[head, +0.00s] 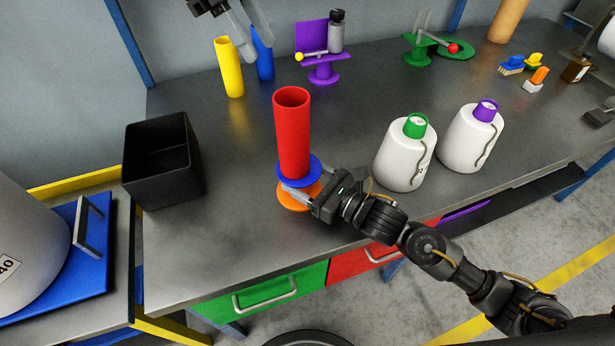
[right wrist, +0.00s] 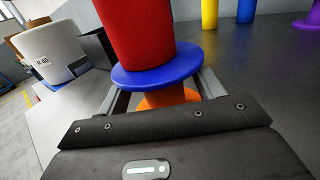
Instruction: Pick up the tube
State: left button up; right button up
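A red tube (head: 292,130) stands upright on a holder with a blue disc (head: 310,170) and an orange base (head: 297,197). It also shows in the right wrist view (right wrist: 137,30). My right gripper (head: 297,190) is low at the holder, below the blue disc. Its fingers stand apart on either side of the orange part, with gaps showing. A yellow tube (head: 229,68) and a blue tube (head: 264,63) stand upright at the back.
A black open bin (head: 128,170) stands at the left. A purple stand (head: 322,72) is just right of the blue tube.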

pick_arm(q)
jog(key=shift+o, duration=0.2)
pick_arm(e)
jog(key=c, duration=1.1)
pick_arm(q)
jog(key=shift+o, duration=1.2)
jog(key=shift+d, duration=0.15)
jog(key=o, duration=0.7)
jog(key=s+d+n+t+y, duration=0.1)
jog(key=s+d+y, duration=0.2)
jog(key=d, duration=0.3)
jog(key=shift+d+r, duration=0.15)
jog(key=shift+r, duration=0.1)
pick_arm(e)
jog(key=shift+c, duration=0.2)
jog(key=shift+d, duration=0.15)
jog(key=shift+a, duration=0.25)
pick_arm(q)
jog(key=n+t+y, duration=0.2)
jog(key=n, duration=0.1)
send_over(291, 105)
jog(key=s, duration=0.3)
notch_tip(291, 105, down, 6)
jog(key=f, duration=0.1)
jog(key=shift+w+d+f, duration=0.1)
jog(key=shift+w+f, duration=0.05)
jog(key=shift+f, duration=2.3)
pick_arm(e)
jog(key=shift+d, duration=0.1)
